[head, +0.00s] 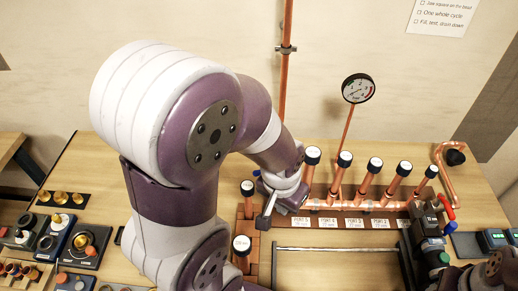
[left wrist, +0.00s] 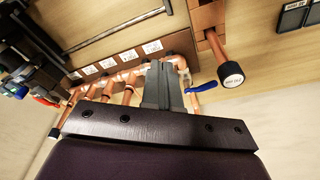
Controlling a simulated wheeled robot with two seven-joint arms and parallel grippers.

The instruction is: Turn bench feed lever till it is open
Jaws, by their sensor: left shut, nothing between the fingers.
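A lever with a blue handle (left wrist: 203,87) sits at one end of the copper manifold (left wrist: 130,78) in the left wrist view. No label on the lever is readable. My left gripper (left wrist: 165,85) is shut and empty, its fingers beside the lever's valve; I cannot tell whether they touch it. In the head view its dark fingers (head: 265,215) are at the manifold's left end. My right gripper (head: 430,240) is at the right end, near a red handle (head: 446,207); its jaw opening is unclear.
Several black-capped copper stubs (head: 344,160) rise from the manifold. A pressure gauge (head: 357,89) stands behind it on a thin pipe. A capped pipe (left wrist: 230,75) stands close to my left gripper. A metal bar (head: 335,249) runs in front. Fittings (head: 83,248) lie on the left.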

